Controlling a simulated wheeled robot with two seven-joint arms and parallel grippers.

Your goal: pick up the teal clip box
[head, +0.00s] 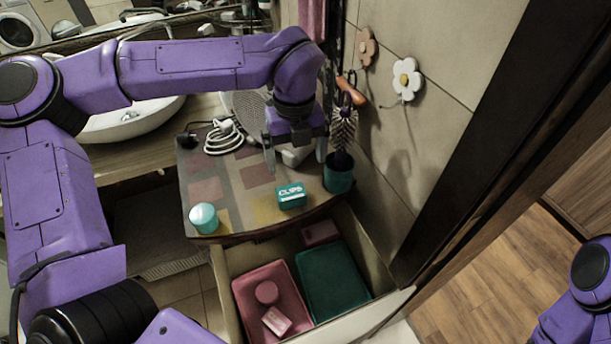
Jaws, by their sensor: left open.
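The teal clip box (291,195), with white lettering reading CLIPS, lies on the counter top near its front edge. My left gripper (296,165) is above the counter, just behind the clip box, pointing down with its fingers apart. A small white object shows between or behind its fingers; I cannot tell which. The gripper does not appear to touch the clip box. My right arm shows only in part at the lower right edge, and its gripper is out of view.
A teal cup (338,174) holding a brush stands right of the clip box. A teal round jar (204,218) stands to the left. A coiled white cord (224,138) lies behind. Below, an open drawer holds a pink tray (246,297) and a teal tray (333,280). A wall rises at right.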

